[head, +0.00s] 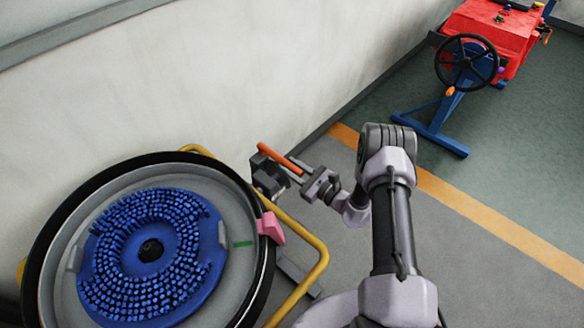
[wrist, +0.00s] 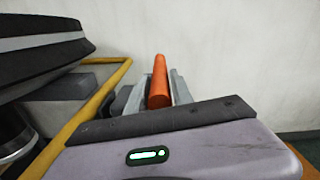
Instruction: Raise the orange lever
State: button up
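The orange lever (head: 279,158) is a short round bar that slants down to the right from a dark mount (head: 269,177) at the right side of the round brush unit. In the wrist view the lever (wrist: 160,84) points towards me, between my two grey fingers. My gripper (head: 296,171) is at the lever's near end, with one finger on each side of it. The fingers sit close to the lever, but I cannot tell whether they press on it. My gripper's body hides part of the lever in the wrist view (wrist: 160,92).
A round unit with blue bristles (head: 153,255) and a pink tab (head: 270,227) stands left of my arm. A yellow tube rail (head: 318,262) curves around it. A pale wall (head: 230,70) is behind. A red machine with a black wheel (head: 467,62) stands far right, with clear floor between.

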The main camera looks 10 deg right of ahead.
grip_shut()
dwell(1.1)
